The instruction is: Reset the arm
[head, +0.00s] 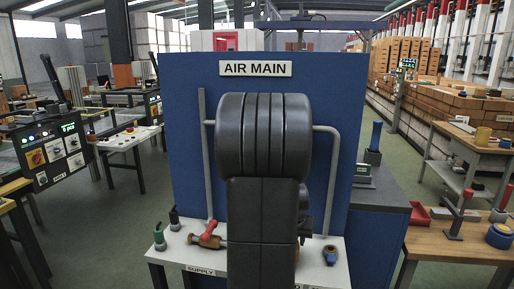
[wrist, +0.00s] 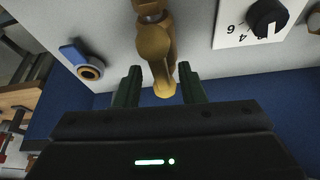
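My gripper (wrist: 158,72) shows at the lower middle of the wrist view, with two dark green fingers spread apart. A brass fitting (wrist: 154,45) comes down from the white surface between the fingers, with a gap on each side. I cannot tell how deep it sits between them. In the head view my own grey arm fills the middle and hides the gripper. The wrist view looks turned over, with the white bench surface (wrist: 195,30) at the top.
A blue panel with an AIR MAIN sign (head: 256,69) stands behind a white bench (head: 164,255). A red-handled valve (head: 207,236) and a blue-handled fitting (head: 329,254) sit on it. The wrist view shows a black knob (wrist: 267,17) and a blue lever (wrist: 75,56). A wooden table (head: 450,247) stands right.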

